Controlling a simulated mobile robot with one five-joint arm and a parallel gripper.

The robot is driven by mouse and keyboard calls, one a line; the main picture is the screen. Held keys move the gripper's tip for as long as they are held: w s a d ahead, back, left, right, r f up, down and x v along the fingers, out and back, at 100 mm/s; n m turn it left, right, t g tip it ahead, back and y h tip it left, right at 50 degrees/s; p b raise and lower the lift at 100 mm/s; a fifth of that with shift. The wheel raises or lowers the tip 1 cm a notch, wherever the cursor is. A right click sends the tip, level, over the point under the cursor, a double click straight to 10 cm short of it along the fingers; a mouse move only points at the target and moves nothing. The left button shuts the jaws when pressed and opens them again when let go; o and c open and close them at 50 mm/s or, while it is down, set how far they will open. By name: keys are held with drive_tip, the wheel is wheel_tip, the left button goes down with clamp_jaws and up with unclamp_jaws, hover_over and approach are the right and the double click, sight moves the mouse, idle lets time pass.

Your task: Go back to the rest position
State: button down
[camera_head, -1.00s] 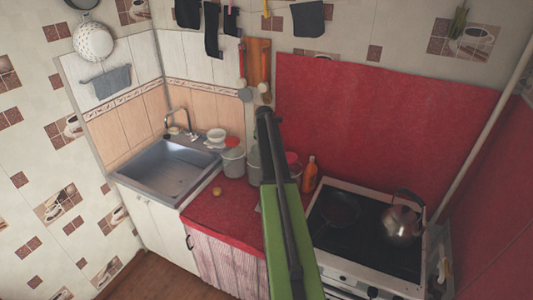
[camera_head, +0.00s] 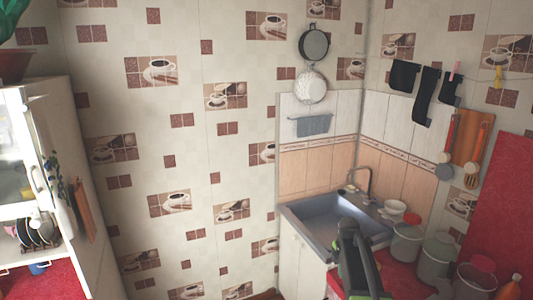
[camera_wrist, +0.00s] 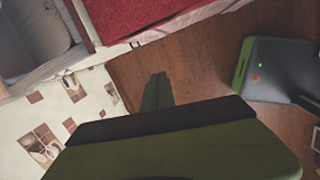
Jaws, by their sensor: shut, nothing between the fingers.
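My gripper (camera_wrist: 158,80) shows in the wrist view as dark fingers held together, with nothing between them. It hangs over the brown wooden floor (camera_wrist: 190,75), apart from the counter and the wall. In the head view, part of my green and black arm rises at the bottom right, in front of the sink's near corner. The gripper itself cannot be made out there.
A grey sink (camera_head: 325,228) stands in the corner at right, with pots (camera_head: 438,258) on the red counter beside it. A white cabinet (camera_head: 65,150) stands at left. The tiled wall (camera_head: 190,130) between them is bare.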

drive_tip(key=s+a+f+m+g+b, duration=0.1)
drive_tip(key=s+a+f+m, duration=0.1)
drive_tip(key=s+a+m, duration=0.4)
drive_tip(key=s+a+f+m+g+y+b, duration=0.1)
drive_tip(key=s+a+m, duration=0.5)
drive_tip(key=s+m, duration=0.8)
drive_tip(key=shift+s+a+f+m, duration=0.15)
drive_tip(key=shift+a+f+m, duration=0.2)
drive_tip(key=shift+f, duration=0.3)
drive_tip(key=shift+d, duration=0.1)
